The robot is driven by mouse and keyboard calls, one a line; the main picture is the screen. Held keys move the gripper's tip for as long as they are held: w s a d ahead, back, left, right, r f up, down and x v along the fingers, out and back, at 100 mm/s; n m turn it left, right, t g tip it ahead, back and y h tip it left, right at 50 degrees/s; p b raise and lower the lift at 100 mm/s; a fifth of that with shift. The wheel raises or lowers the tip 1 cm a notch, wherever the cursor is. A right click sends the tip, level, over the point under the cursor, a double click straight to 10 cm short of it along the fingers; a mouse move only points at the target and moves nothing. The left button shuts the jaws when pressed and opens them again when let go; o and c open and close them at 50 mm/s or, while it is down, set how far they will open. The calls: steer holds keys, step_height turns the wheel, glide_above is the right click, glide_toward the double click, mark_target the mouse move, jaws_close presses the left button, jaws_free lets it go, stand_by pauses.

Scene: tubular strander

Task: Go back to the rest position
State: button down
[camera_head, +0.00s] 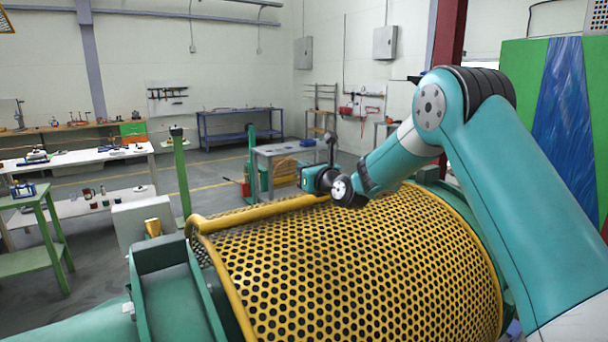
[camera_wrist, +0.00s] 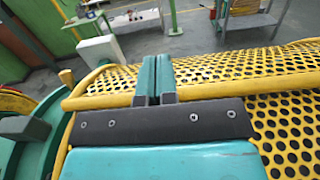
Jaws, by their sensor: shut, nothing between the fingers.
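My teal arm reaches in from the right in the head view, over the yellow perforated guard (camera_head: 350,265) of the strander. My gripper is at the arm's end, mostly hidden behind the wrist in the head view. In the wrist view my gripper (camera_wrist: 154,62) shows two teal fingers side by side, shut with nothing between them. The fingers appear over the guard's yellow tube rail (camera_wrist: 105,102); whether they touch it I cannot tell. The perforated guard also shows in the wrist view (camera_wrist: 290,125).
A green machine frame (camera_head: 175,300) stands left of the guard. Workbenches (camera_head: 75,160) and a green side table (camera_head: 35,230) stand at the left. A blue rack (camera_head: 240,128) stands by the back wall. A green and blue panel (camera_head: 565,100) rises at the right.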

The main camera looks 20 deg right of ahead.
steer(key=s+a+f+n+g+y+b, duration=0.1)
steer(key=s+a+f+n+g+b, duration=0.1)
steer(key=s+a+n+g, duration=0.65)
steer(key=s+a+f+n+g+y+b, duration=0.15)
steer(key=s+a+n, duration=0.35)
steer(key=s+n, duration=0.8)
steer(key=s+f+n+g+h+b, duration=0.1)
steer(key=s+f+n+g, duration=0.1)
steer(key=s+n, duration=0.4)
steer(key=s+d+f+n+g+b, duration=0.1)
steer(key=s+n, duration=0.5)
steer(key=s, duration=0.6)
steer(key=s+f+n+g+h+b, duration=0.1)
steer(key=s+f+n+g+b, duration=0.1)
steer(key=s+f+n+g, duration=0.2)
steer(key=s+n, duration=0.3)
steer(key=s, duration=0.2)
steer(key=shift+s+d+g+h, duration=0.35)
steer(key=shift+s+g, duration=0.05)
